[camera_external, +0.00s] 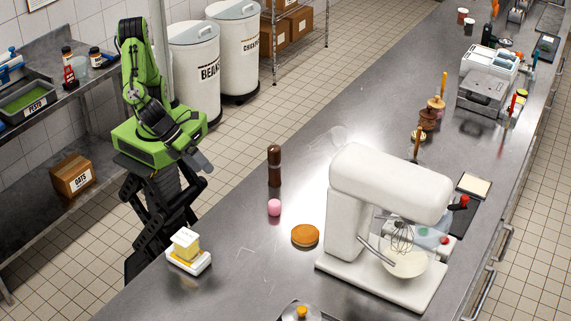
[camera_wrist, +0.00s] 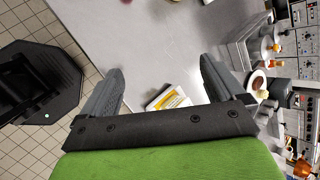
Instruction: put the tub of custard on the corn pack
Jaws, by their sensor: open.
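A yellow tub with a white lid (camera_external: 186,240), which looks like the custard, stands upright on a flat white pack with a yellow edge (camera_external: 177,264), which looks like the corn pack. Both are near the left edge of the steel counter. In the wrist view a white and yellow-orange item (camera_wrist: 168,98) shows on the counter beyond my fingers; I cannot tell tub from pack there. My gripper (camera_external: 206,164) is open and empty, above and behind the tub, apart from it. Its two grey fingers (camera_wrist: 157,82) stand wide apart in the wrist view.
A brown pepper mill (camera_external: 274,167), a pink item (camera_external: 274,208) and a round orange-brown item (camera_external: 305,235) stand right of the tub on the counter (camera_external: 235,270). A large white mixer (camera_external: 345,215) stands further right. The counter around the pack is clear.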

